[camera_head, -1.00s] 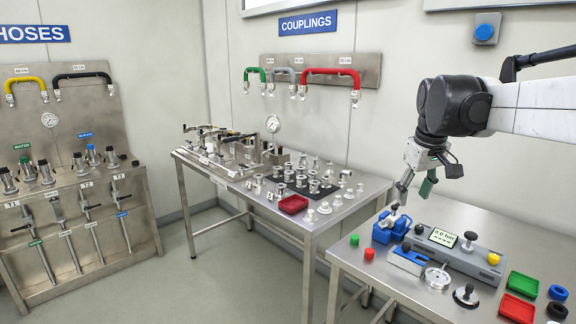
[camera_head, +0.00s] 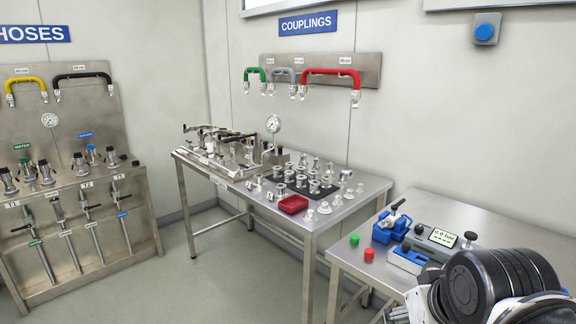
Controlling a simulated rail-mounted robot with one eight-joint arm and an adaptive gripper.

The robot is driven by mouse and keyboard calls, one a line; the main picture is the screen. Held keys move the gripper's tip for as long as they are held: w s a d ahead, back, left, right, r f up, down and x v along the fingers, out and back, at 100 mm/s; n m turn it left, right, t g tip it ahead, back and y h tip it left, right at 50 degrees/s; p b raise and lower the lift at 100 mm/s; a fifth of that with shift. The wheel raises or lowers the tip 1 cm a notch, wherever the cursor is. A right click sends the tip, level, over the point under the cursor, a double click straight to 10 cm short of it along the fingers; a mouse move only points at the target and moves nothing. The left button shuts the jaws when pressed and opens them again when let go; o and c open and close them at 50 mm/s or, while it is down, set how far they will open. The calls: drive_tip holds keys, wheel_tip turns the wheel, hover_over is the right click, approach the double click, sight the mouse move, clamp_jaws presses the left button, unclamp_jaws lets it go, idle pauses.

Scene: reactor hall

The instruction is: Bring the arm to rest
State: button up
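My arm (camera_head: 490,287) shows as a black and grey joint at the lower right corner, in front of the right-hand steel table (camera_head: 350,258). My gripper is not clearly visible; only a small grey part shows at the bottom edge left of the joint. The arm hides the right part of that table. I see nothing held.
On the right table stand a blue holder (camera_head: 385,232), a green cap (camera_head: 354,240), a red cap (camera_head: 369,255) and a device with a display (camera_head: 442,237). The couplings table (camera_head: 340,215) carries several metal fittings and a red tray (camera_head: 293,204). Open floor lies at centre.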

drive_tip(key=shift+s+a+f, duration=0.25)
drive_tip(key=shift+s+f, duration=0.7)
drive_tip(key=shift+f, duration=0.05)
